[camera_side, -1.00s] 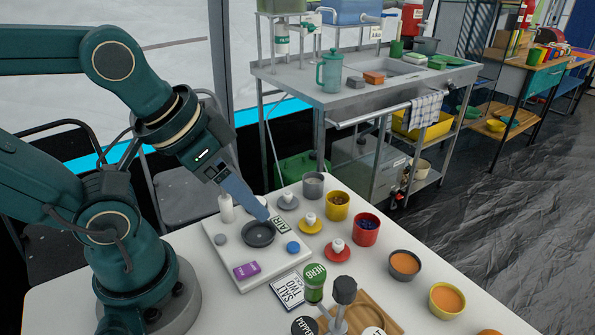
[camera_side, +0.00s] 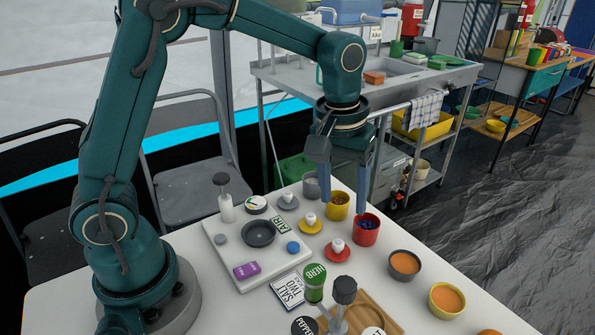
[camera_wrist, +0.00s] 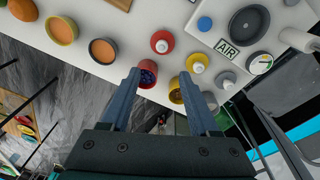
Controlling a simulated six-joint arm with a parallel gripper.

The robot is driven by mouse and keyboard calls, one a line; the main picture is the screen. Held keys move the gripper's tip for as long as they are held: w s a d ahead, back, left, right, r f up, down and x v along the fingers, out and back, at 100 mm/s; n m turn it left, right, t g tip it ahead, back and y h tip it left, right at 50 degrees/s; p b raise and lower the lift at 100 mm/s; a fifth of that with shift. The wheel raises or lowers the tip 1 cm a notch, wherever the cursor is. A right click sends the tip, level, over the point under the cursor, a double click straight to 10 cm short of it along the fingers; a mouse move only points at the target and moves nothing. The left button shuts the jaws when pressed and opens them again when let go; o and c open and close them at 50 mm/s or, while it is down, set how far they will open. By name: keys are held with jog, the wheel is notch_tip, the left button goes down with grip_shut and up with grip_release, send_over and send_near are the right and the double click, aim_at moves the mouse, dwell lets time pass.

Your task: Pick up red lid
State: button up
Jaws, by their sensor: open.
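The red lid (camera_side: 338,249), a round disc with a pale knob on top, lies on the white table in front of the red cup. It also shows in the wrist view (camera_wrist: 157,45), at upper centre. The red cup (camera_side: 366,232) holds dark blue contents. My gripper (camera_side: 342,205) is open and empty, pointing down above the red and yellow cups at the table's back edge. In the wrist view its fingers (camera_wrist: 160,85) spread either side of the cups, and the red lid lies beyond the fingertips.
A yellow lid (camera_side: 310,224) and a grey lid (camera_side: 288,203) lie beside the red lid. The yellow cup (camera_side: 338,206) and grey cup (camera_side: 313,186) stand close by. A white board (camera_side: 222,262) with a dark dish is left; a green jar (camera_side: 314,284) is in front.

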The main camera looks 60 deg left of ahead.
jog(key=g, duration=0.1)
send_over(338, 242)
notch_tip(338, 242, down, 5)
jog(key=shift+r, duration=0.1)
jog(key=shift+f, duration=2.2)
grip_shut()
